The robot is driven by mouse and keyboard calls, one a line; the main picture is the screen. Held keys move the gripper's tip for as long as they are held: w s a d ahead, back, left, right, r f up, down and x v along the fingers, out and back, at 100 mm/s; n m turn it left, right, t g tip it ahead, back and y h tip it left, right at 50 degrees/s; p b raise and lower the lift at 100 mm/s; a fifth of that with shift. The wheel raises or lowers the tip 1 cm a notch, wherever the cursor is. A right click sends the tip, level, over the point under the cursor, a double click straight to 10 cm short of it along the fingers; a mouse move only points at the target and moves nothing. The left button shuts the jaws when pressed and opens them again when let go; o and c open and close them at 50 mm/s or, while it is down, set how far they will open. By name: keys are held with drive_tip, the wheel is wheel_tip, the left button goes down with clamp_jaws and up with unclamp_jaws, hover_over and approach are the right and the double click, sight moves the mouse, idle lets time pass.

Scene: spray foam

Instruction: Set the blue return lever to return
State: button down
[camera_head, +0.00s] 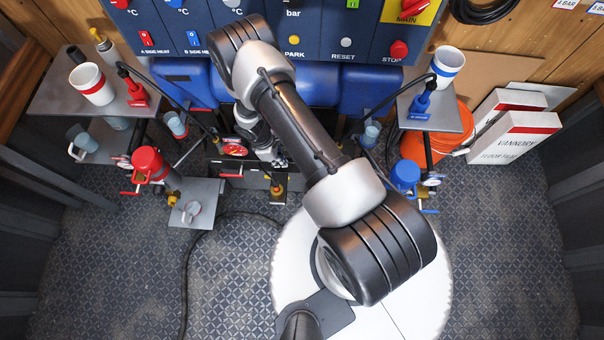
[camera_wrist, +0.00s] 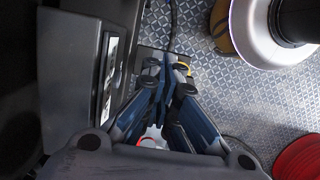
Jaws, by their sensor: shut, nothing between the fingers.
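In the head view, a blue lever (camera_head: 428,211) shows at the lower right of the blue-capped fitting (camera_head: 405,173), on the right side of the machine. It is small, and its setting cannot be read. My gripper (camera_head: 279,163) is in front of the machine's middle, well left of that lever, partly hidden by my arm. In the wrist view my gripper (camera_wrist: 168,78) has its fingers together with nothing between them. A yellow part (camera_wrist: 182,68) on a dark plate lies just past the fingertips. I cannot make out the blue lever in the wrist view.
A red-capped fitting (camera_head: 148,163) with a red lever stands on the left. Shelves hold cups (camera_head: 92,83) and (camera_head: 447,64), with hoses around them. An orange bucket (camera_head: 440,140) and white boxes (camera_head: 515,137) stand at right. Patterned floor (camera_head: 500,230) is clear at the front right.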

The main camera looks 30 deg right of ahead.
drive_tip(key=s+d+b+x, duration=0.1)
drive_tip(key=b+x, duration=0.1)
drive_tip(key=x, duration=0.8)
drive_tip(key=s+d+r+b+x, duration=0.1)
drive_tip(key=d+b+x, duration=0.1)
drive_tip(key=x, duration=0.9)
drive_tip(key=shift+s+b, duration=0.2)
drive_tip(key=shift+b, duration=0.35)
drive_tip(key=shift+s+d+f+b, duration=0.15)
drive_tip(key=shift+f+b, duration=0.05)
drive_tip(key=shift+b, duration=0.1)
